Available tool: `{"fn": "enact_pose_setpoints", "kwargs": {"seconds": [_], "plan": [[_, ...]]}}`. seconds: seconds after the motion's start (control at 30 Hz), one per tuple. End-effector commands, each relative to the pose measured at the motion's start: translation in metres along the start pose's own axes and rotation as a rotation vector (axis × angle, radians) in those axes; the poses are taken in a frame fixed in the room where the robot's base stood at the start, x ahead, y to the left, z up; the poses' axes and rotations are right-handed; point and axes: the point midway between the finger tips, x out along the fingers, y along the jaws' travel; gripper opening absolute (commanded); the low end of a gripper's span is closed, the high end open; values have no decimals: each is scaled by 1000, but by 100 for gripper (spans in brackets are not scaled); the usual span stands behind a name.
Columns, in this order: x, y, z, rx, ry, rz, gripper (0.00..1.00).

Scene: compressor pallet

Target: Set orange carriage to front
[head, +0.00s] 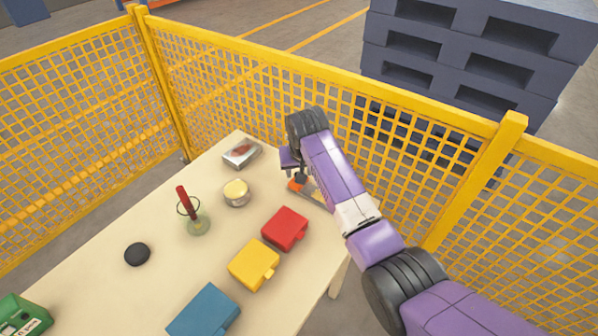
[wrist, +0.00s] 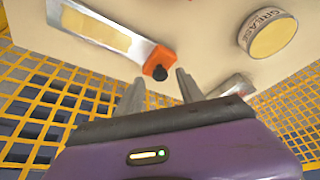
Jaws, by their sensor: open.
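The orange carriage (wrist: 158,64) with a black knob sits at one end of a grey metal rail (wrist: 135,50) with a tan strip in the wrist view. In the head view, the orange carriage (head: 295,186) shows small below my gripper, and part of the rail (head: 313,194) runs beside it, partly hidden by my arm. My gripper (wrist: 160,76) is open, with its two fingers on either side of the black knob in the picture. I cannot tell whether either finger touches it. In the head view my gripper (head: 295,168) is mostly hidden by its own wrist.
Yellow mesh fencing (head: 270,85) borders the table.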

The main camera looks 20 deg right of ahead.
Motion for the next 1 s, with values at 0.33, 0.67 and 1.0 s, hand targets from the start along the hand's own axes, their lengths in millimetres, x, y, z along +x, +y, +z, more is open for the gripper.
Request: {"fn": "enact_pose_setpoints", "kwargs": {"seconds": [0.33,0.67,1.0], "plan": [[15,0,0,-1,2,0,45],[15,0,0,-1,2,0,10],[15,0,0,-1,1,0,0]]}}
